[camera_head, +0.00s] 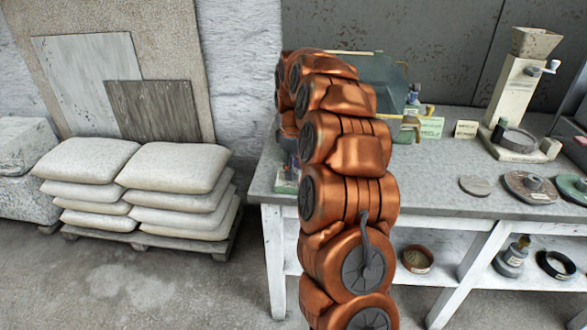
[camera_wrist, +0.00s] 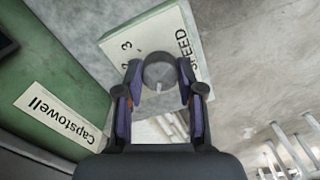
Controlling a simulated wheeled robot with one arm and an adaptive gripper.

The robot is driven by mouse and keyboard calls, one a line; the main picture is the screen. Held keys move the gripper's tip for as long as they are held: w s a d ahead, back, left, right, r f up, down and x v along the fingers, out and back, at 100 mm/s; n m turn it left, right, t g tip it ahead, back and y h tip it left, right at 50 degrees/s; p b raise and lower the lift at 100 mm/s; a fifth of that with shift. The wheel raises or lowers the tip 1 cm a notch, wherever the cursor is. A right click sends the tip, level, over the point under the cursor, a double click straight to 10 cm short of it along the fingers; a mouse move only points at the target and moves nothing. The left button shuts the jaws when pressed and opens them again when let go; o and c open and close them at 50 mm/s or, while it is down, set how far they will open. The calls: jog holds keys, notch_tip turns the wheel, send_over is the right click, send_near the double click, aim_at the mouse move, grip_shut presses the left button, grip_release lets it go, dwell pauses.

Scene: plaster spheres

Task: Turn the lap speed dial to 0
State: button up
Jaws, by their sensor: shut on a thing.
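The speed dial (camera_wrist: 160,69) is a round grey knob in the wrist view, on a cream panel (camera_wrist: 148,40) printed "SPEED" with the numbers 2 and 3 showing. A light pointer mark shows at the dial's lower edge in the picture. My gripper (camera_wrist: 160,78) has its two dark fingers on either side of the dial and is shut on it. The other numbers, including any 0, are hidden or out of view. In the head view my arm covers the dial and my gripper.
A green body with a "Capstowell" label (camera_wrist: 55,110) lies left in the wrist view. In the head view the grey workbench (camera_head: 440,165) carries a cream grinder-like machine (camera_head: 514,95), discs and small cards. Stacked sacks (camera_head: 150,185) stand on a pallet at left.

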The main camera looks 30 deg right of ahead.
jog(key=shift+w, duration=0.1)
dwell(0.3)
jog(key=o, duration=1.1)
jog(key=shift+o, duration=0.2)
notch_tip(320, 180, up, 12)
dwell(0.4)
